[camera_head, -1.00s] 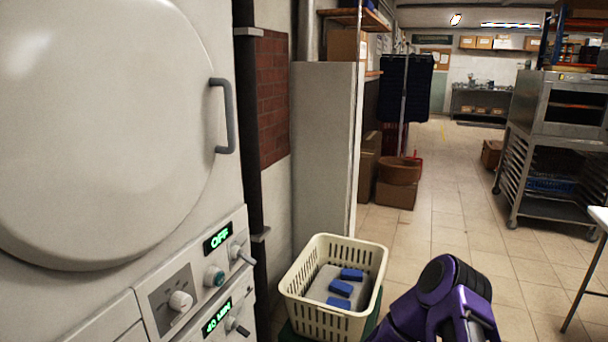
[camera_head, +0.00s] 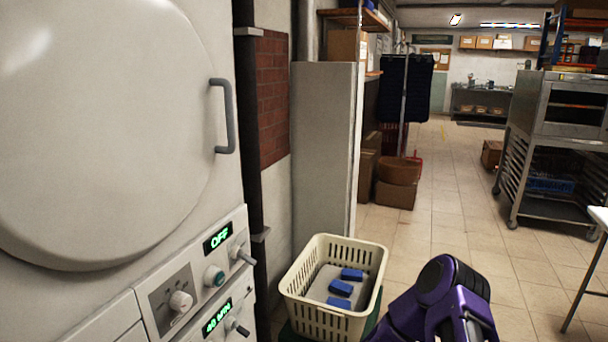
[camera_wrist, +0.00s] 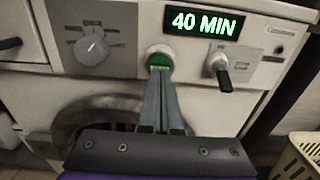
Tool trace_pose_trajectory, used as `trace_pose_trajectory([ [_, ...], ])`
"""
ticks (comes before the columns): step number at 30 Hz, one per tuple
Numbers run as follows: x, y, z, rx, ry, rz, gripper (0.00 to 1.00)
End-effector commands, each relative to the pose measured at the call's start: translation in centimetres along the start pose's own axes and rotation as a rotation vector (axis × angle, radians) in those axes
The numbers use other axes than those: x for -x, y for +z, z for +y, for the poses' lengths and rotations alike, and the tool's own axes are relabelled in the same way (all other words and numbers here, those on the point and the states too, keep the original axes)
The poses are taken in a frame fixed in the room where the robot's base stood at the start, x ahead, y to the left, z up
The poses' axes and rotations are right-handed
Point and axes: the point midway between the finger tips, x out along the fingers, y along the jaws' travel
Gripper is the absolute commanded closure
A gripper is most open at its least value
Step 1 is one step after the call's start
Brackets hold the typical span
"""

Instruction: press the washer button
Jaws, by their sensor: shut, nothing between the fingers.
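The washer (camera_wrist: 255,69) shows in the wrist view, with a white front panel and part of a round door below it. Its round button (camera_wrist: 159,55) is green with a pale rim, left of a lit display (camera_wrist: 201,23) reading 40 MIN. My gripper (camera_wrist: 161,72) is shut and empty, its fingertips at the lower part of the button's face. They cover part of it, and I cannot tell whether the button is pushed in. In the head view the 40 MIN display (camera_head: 217,318) shows at the lower edge; the washer's button and my fingers are hidden there.
A machine above (camera_head: 110,120) has a round door, an OFF display (camera_head: 217,238) and its own teal button (camera_head: 214,276). In the wrist view, a dial (camera_wrist: 91,49) and a lever knob (camera_wrist: 219,64) flank the washer button. A cream basket (camera_head: 322,318) stands at right.

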Motion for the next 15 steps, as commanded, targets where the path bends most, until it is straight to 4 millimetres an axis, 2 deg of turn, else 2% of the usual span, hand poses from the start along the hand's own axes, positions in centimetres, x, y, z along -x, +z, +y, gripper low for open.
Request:
trace_pose_trajectory([
  [15, -1.09, -0.01, 0.05, -0.001, 0.001, 0.000, 1.00],
])
